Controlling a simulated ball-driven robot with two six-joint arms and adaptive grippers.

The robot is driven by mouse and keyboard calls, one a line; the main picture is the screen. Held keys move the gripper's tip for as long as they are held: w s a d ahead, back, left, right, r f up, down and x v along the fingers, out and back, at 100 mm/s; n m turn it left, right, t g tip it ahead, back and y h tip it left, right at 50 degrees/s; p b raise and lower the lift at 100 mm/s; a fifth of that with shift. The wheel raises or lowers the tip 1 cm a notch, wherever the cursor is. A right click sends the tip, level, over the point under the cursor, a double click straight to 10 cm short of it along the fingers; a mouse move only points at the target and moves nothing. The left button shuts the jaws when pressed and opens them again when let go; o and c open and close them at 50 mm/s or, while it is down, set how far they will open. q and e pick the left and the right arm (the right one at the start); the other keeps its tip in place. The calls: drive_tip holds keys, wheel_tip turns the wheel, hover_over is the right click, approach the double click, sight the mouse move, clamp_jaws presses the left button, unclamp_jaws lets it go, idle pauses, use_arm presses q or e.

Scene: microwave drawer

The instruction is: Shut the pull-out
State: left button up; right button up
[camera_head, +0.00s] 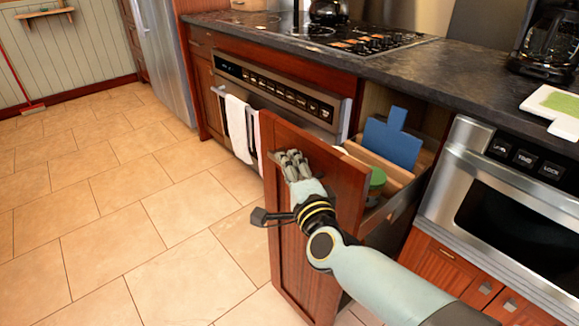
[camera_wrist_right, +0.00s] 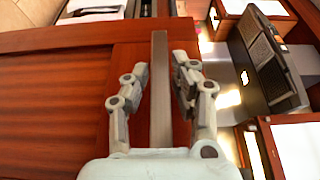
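The pull-out (camera_head: 318,245) stands open between the dishwasher and the microwave, its reddish wooden front clear of the cabinet. My right gripper (camera_head: 291,164) is at the upper part of this front. In the right wrist view, the wooden front (camera_wrist_right: 60,90) fills the left side. My right gripper's fingers (camera_wrist_right: 160,85) are spread there, with a narrow grey bar (camera_wrist_right: 160,95), likely the handle, between them. I cannot tell whether they touch it. My left gripper is not in view.
Inside the pull-out are a blue board (camera_head: 391,143) and a green-topped item (camera_head: 377,177). The microwave (camera_head: 510,200) is right of it. The dishwasher (camera_head: 285,95), with white towels (camera_head: 238,127), is left. Tiled floor (camera_head: 130,220) is clear at left.

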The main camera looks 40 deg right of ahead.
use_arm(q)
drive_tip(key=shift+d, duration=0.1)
use_arm(e)
clamp_jaws()
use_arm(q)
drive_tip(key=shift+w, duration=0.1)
use_arm(e)
drive_tip(key=shift+d, duration=0.1)
